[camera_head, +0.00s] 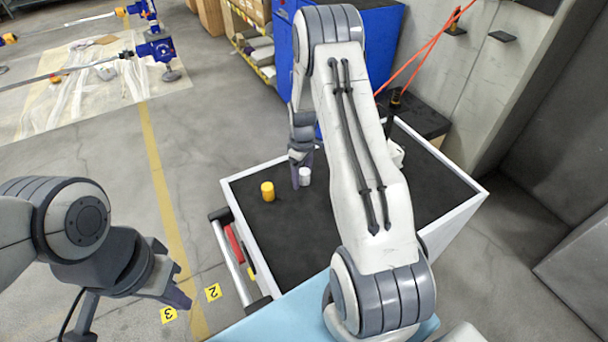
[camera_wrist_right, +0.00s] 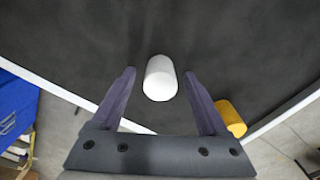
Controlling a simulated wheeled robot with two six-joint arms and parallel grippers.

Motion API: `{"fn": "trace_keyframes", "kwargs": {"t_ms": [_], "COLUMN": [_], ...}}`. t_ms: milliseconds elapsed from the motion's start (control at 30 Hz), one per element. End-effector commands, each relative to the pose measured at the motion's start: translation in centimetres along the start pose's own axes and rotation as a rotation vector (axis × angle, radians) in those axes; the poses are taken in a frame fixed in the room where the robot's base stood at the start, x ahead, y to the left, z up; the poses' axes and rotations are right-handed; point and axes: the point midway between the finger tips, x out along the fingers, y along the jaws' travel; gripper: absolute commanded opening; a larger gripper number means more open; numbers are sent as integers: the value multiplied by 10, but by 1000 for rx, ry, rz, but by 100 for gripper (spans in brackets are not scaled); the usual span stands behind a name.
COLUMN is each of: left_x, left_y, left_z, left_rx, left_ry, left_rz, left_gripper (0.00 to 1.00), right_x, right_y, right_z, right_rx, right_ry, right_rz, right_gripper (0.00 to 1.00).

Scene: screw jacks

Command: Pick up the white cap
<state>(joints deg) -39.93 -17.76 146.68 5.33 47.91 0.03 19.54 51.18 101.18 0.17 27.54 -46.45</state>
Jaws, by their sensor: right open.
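The white cap (camera_head: 305,176) is a small white cylinder standing on the dark top of the cart (camera_head: 340,215). In the right wrist view the white cap (camera_wrist_right: 160,78) lies between the fingers, near their tips, with a gap on both sides. My right gripper (camera_head: 301,172) is open and reaches down at the cap; in the wrist view its two fingers (camera_wrist_right: 160,85) are spread and hold nothing. My left gripper (camera_head: 178,287) hangs at the lower left, away from the cart; its jaw opening is not clear.
A yellow cap (camera_head: 268,191) stands on the cart left of the white cap; it also shows in the wrist view (camera_wrist_right: 230,118), beside one finger. The cart has a raised white rim (camera_head: 245,172). A blue cabinet (camera_head: 375,45) stands behind. The dark top around the caps is mostly bare.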

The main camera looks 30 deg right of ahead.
Motion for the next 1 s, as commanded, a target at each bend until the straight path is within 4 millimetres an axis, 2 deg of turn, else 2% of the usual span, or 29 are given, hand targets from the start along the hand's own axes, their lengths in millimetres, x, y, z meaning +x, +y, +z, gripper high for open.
{"fn": "trace_keyframes", "kwargs": {"t_ms": [33,67,200,233,267,667,767,900,1000], "left_x": [0,0,0,0,0,3,7,16,22], "left_y": [0,0,0,0,0,0,0,-1,-2], "left_z": [0,0,0,0,0,0,0,1,1], "left_rx": [0,0,0,0,0,0,0,1,1], "left_ry": [0,0,0,0,0,0,0,0,0], "left_rz": [0,0,0,0,0,0,0,0,0], "left_gripper": [0,0,0,0,0,0,0,0,0], "right_x": [0,0,0,0,0,-6,-14,-38,-50], "right_y": [0,0,0,0,0,1,1,1,16], "right_z": [0,0,0,0,0,0,0,0,15], "right_rx": [0,0,0,0,0,1,1,1,9], "right_ry": [0,0,0,0,0,1,1,2,1], "right_rz": [0,0,0,0,0,1,2,4,4], "right_gripper": [77,70,16,5,0,0,0,0,0]}}
